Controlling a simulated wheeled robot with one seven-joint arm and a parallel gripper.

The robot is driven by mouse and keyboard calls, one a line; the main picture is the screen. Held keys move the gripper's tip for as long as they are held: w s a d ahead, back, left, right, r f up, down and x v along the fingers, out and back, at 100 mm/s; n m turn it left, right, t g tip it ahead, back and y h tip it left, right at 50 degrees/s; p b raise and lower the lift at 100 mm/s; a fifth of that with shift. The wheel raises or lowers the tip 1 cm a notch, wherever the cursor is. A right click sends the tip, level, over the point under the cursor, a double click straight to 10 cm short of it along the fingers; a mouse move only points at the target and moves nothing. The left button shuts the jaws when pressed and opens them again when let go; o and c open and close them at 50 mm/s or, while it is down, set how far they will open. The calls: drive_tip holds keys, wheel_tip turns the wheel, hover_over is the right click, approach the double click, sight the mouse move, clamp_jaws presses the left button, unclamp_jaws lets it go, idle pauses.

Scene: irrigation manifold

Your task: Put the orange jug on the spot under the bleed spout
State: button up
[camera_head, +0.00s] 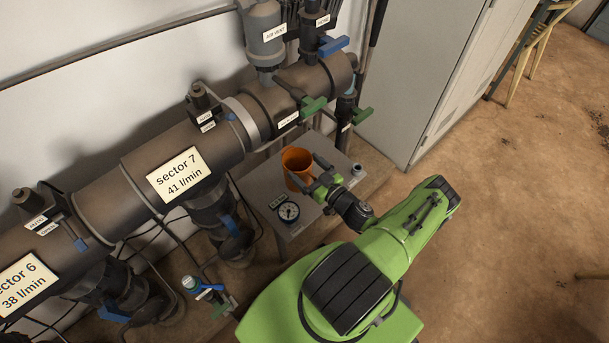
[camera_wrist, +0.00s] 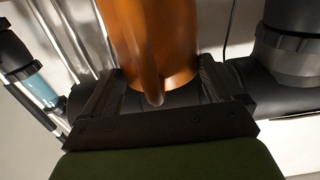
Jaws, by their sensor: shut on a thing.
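The orange jug (camera_head: 297,167) is in my gripper (camera_head: 318,176), above or at the small grey table (camera_head: 290,235) beside the pipe. In the wrist view the jug (camera_wrist: 150,40) fills the upper middle, between the two dark fingers of my gripper (camera_wrist: 157,88), which are shut on it. I cannot tell whether its base touches the table top. A green-handled valve (camera_head: 312,106) sits on the pipe above and behind the jug. I cannot make out the bleed spout or the marked spot for certain.
A round gauge (camera_head: 289,212) and a small labelled box (camera_head: 278,201) are on the table's front left. A small capped item (camera_head: 357,170) is at its right. The thick sector 7 pipe (camera_head: 130,185) runs behind. A grey cabinet (camera_head: 425,75) stands back right; floor at right is clear.

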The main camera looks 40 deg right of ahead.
sight(308, 176)
drive_tip(key=f+b, duration=0.1)
drive_tip(key=f, duration=0.1)
drive_tip(key=w+f+b, duration=0.1)
drive_tip(key=shift+f, duration=0.4)
drive_tip(key=shift+r, duration=0.2)
drive_tip(key=o, duration=1.1)
drive_tip(key=shift+f, duration=0.15)
drive_tip(key=shift+s+r, duration=0.2)
drive_tip(key=s+p, duration=0.2)
drive_tip(key=s, duration=0.9)
drive_tip(key=shift+s+d+p, duration=0.15)
drive_tip(key=shift+s+p, duration=0.15)
drive_tip(key=shift+p, duration=0.05)
